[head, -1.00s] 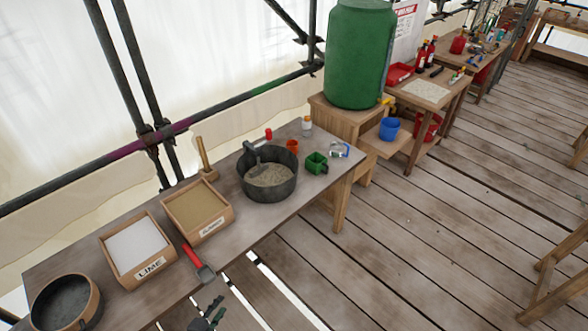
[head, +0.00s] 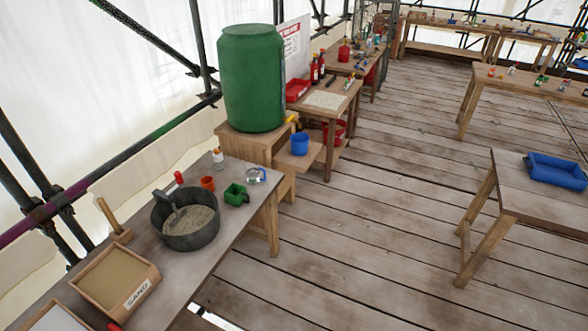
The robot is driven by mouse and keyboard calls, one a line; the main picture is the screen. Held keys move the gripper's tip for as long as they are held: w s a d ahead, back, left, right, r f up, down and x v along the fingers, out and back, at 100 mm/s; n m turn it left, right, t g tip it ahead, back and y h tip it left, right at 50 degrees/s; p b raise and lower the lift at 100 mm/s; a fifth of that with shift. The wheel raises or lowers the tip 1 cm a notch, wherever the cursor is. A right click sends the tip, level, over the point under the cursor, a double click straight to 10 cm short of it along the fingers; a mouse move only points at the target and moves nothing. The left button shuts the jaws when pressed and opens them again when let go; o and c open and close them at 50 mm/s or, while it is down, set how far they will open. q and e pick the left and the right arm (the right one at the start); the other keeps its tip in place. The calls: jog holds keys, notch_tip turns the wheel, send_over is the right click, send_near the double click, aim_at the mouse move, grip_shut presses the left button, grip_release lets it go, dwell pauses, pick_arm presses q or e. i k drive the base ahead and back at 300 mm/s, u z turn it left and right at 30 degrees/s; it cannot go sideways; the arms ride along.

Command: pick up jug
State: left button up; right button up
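A blue vessel (head: 300,144), which looks like the jug, stands upright on a low wooden shelf (head: 301,160) beside the green barrel (head: 251,80). The barrel's yellow tap (head: 292,118) is just above it. A smaller green square cup with a handle (head: 236,194) stands on the near bench and could also be taken for a jug. Neither of my grippers is in the head view, and nothing touches either vessel.
The near bench (head: 199,259) holds a dark mortar tub (head: 189,233), a sand box (head: 118,281), an orange cup (head: 208,183) and a small bottle (head: 218,159). A table with a blue tray (head: 556,171) stands at right. The plank floor (head: 380,200) between is clear.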

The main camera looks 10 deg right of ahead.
aim_at(252, 176)
jog(key=z, duration=0.7)
jog(key=i, duration=1.25)
jog(key=u, duration=0.3)
